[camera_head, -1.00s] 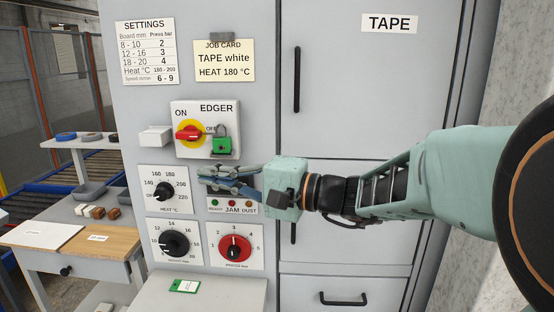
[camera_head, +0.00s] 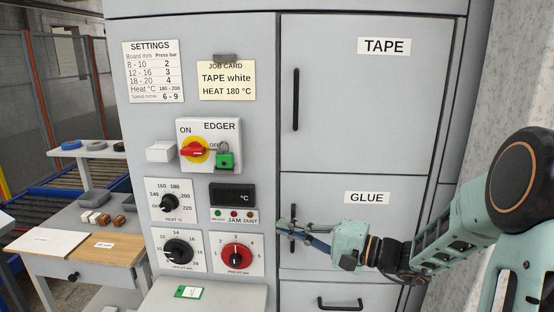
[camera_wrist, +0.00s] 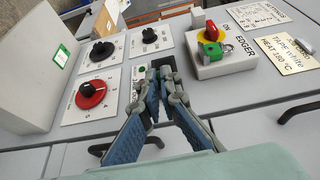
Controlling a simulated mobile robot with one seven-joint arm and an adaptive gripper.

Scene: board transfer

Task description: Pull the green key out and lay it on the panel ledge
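My gripper (camera_head: 284,230) is right of and below the block, in front of the GLUE door's left edge. In the wrist view its fingers (camera_wrist: 154,74) are apart with nothing between them.
A white box (camera_head: 160,151) juts out left of the switch. Knobs (camera_head: 178,250) stand out below. The GLUE door (camera_head: 370,225) and its handle lie behind my gripper. A side table (camera_head: 95,240) stands at the left. Most of the ledge is bare.

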